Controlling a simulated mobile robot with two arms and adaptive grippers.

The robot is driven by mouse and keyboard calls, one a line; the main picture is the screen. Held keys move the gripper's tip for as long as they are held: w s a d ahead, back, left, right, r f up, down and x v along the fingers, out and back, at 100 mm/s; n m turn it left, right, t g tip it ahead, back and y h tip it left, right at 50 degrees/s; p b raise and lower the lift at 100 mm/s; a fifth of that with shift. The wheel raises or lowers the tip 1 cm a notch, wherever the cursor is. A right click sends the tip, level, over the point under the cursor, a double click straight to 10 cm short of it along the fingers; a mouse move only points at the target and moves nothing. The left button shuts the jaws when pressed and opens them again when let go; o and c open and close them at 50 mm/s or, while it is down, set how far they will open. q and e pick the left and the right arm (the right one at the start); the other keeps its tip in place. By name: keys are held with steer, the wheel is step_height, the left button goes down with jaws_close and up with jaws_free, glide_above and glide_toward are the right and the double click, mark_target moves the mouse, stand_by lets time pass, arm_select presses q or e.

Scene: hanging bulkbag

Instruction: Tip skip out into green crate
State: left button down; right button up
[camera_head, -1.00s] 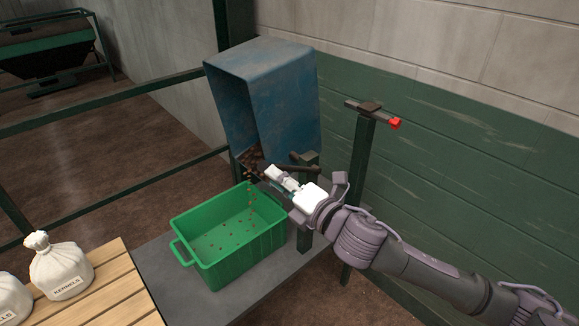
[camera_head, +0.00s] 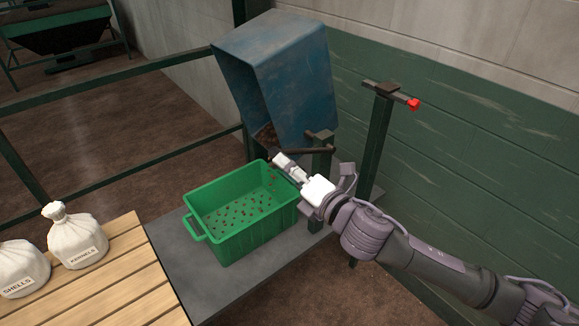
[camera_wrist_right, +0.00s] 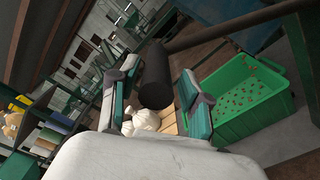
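The blue skip (camera_head: 292,85) is tipped, its mouth facing down and left over the green crate (camera_head: 250,240). Some brown material (camera_head: 266,135) shows in its lower mouth. The crate stands on a grey platform with scattered brown bits on its floor; it also shows in the wrist view (camera_wrist_right: 240,120). My right gripper (camera_head: 277,160) is beside the end of the skip's dark handle bar (camera_head: 318,150), above the crate's back right rim. In the wrist view the bar's thick dark grip (camera_wrist_right: 156,75) lies between the spread fingers, with gaps visible. My left gripper is out of view.
Two white sacks, marked shells (camera_head: 22,270) and kernels (camera_head: 78,240), stand on a slatted wooden table (camera_head: 130,265) at left. A green post with a red-tipped lever (camera_head: 413,104) stands right of the skip. Dark green rails run behind the crate.

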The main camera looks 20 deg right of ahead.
steer(key=shift+r, duration=0.1)
steer(key=shift+s+d, duration=0.1)
steer(key=shift+s, duration=0.05)
steer(key=v, duration=1.1)
steer(key=shift+s, duration=0.3)
steer(key=shift+d, duration=0.15)
